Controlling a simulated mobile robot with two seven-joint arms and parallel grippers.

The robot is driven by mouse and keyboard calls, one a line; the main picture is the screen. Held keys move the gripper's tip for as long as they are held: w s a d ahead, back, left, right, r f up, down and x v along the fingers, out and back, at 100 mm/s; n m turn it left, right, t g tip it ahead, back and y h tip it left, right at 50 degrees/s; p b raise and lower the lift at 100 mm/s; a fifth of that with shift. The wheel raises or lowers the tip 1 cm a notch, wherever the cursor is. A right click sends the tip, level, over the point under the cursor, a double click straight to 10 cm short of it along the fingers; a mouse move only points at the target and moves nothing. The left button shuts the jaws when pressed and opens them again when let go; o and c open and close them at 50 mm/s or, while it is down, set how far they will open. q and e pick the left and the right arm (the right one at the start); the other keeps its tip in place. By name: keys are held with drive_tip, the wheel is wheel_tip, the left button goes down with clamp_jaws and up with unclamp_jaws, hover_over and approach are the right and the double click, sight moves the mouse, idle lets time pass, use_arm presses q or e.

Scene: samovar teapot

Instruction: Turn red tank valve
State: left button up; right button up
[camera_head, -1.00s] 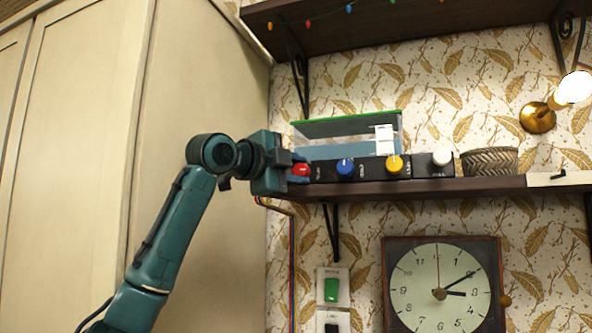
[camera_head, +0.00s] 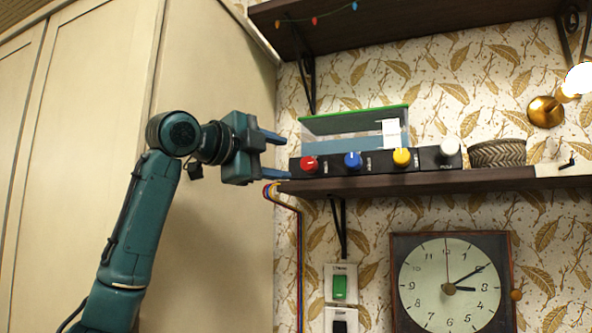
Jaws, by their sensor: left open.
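The red valve knob (camera_head: 309,163) is at the left end of a black row of knobs on the shelf. A blue knob (camera_head: 352,160), a yellow knob (camera_head: 402,157) and a white knob (camera_head: 449,147) follow to its right. A clear tank (camera_head: 340,130) with a green rim and bluish contents stands behind them. My left gripper (camera_head: 282,155) is open and empty, its blue fingers pointing right, just left of the red knob and apart from it. My right gripper is not in view.
The wooden shelf (camera_head: 400,183) carries a woven basket (camera_head: 497,153) on the right. An upper shelf (camera_head: 420,20) hangs above. A tall cream cabinet (camera_head: 215,80) stands behind my left arm. A clock (camera_head: 450,285) and wall switches (camera_head: 340,288) are below.

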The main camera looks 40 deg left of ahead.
use_arm(q)
drive_tip(key=s, duration=0.5)
drive_tip(key=shift+s+a+b, duration=0.25)
drive_tip(key=shift+a+b, duration=0.15)
drive_tip(key=shift+w+f, duration=0.1)
